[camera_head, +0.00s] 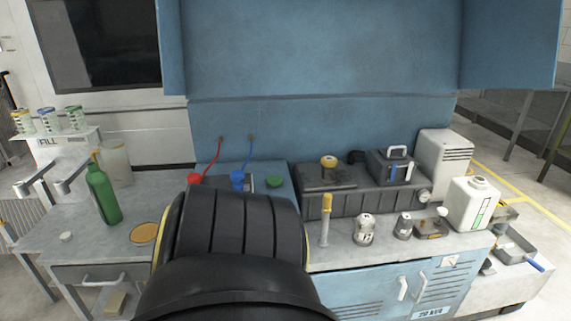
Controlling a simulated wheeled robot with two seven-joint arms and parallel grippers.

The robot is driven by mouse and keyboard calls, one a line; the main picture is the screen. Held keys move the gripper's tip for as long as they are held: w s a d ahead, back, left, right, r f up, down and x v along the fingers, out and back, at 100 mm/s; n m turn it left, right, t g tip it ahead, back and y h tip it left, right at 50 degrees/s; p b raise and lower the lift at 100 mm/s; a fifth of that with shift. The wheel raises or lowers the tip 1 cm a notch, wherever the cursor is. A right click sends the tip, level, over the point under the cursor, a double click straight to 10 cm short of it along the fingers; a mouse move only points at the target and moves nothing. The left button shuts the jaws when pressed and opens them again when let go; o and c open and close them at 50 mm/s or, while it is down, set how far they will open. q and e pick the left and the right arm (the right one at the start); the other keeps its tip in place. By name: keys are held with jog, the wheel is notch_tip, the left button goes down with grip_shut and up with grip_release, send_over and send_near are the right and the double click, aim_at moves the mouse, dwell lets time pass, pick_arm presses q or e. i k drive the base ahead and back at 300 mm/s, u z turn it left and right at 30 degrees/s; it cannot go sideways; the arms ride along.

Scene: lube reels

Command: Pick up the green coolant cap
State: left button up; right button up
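A small green cap (275,181) sits on the blue bench top in the middle of the view, to the right of a blue cap-like piece (238,177) on a blue hose. A red one (194,179) on a red hose is further left. A large black rounded part, which looks like my own arm, fills the lower middle and hides the bench in front of the green cap. Neither gripper shows, so I cannot see what either one holds.
A green bottle (102,194) and a yellow-rimmed disc (144,233) are on the left table (95,232). A dark grooved block (352,203) stands right of the green cap, with a yellow-topped upright tool (326,220) before it. A white jug (470,204) is further right.

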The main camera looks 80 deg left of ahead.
aim_at(273, 181)
jog(key=u, duration=0.9)
jog(key=i, duration=1.15)
jog(key=u, duration=1.3)
